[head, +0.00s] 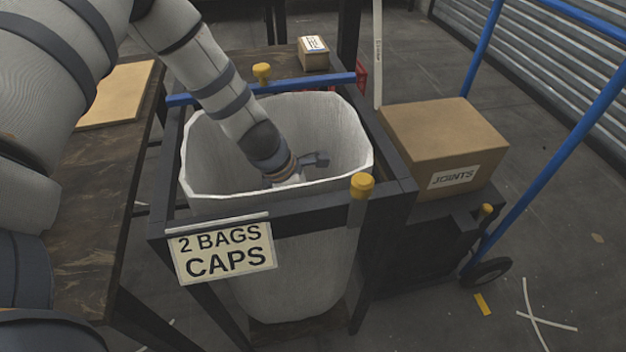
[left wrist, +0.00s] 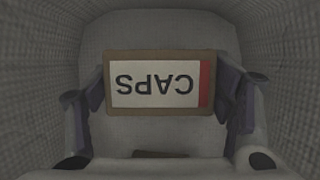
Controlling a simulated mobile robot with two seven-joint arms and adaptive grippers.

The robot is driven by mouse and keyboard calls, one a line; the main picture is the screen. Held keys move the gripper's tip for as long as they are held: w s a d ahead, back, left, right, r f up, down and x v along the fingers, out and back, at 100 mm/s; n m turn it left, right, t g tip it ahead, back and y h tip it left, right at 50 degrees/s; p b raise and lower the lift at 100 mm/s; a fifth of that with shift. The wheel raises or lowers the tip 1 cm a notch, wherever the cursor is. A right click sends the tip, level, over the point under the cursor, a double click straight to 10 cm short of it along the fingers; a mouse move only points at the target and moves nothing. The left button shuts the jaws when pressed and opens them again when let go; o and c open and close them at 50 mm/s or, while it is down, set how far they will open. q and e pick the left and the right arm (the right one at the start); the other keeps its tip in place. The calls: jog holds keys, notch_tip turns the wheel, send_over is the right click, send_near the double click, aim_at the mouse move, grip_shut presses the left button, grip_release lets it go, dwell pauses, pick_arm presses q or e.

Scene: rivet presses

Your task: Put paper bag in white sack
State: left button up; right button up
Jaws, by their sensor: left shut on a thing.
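The white sack (head: 300,275) hangs open in a dark metal frame, in the middle of the head view. My left arm reaches down into its mouth, and my left gripper (head: 298,172) is inside, mostly hidden by the arm. In the left wrist view the paper bag (left wrist: 155,84) is brown with a white label reading CAPS and a red stripe. The left gripper's two fingers close on its left and right sides. The sack's pale woven walls (left wrist: 270,45) surround it. My right gripper is not in view.
A sign reading 2 BAGS CAPS (head: 222,252) hangs on the frame's front. A small box (head: 313,54) sits behind the sack. A wooden table (head: 95,225) is on the left.

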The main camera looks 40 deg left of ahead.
pick_arm(q)
jog(key=shift+f, duration=0.35)
jog(key=o, duration=1.4)
jog(key=shift+c, duration=0.2)
jog(key=v, duration=1.2)
jog(key=shift+w+r, duration=0.1)
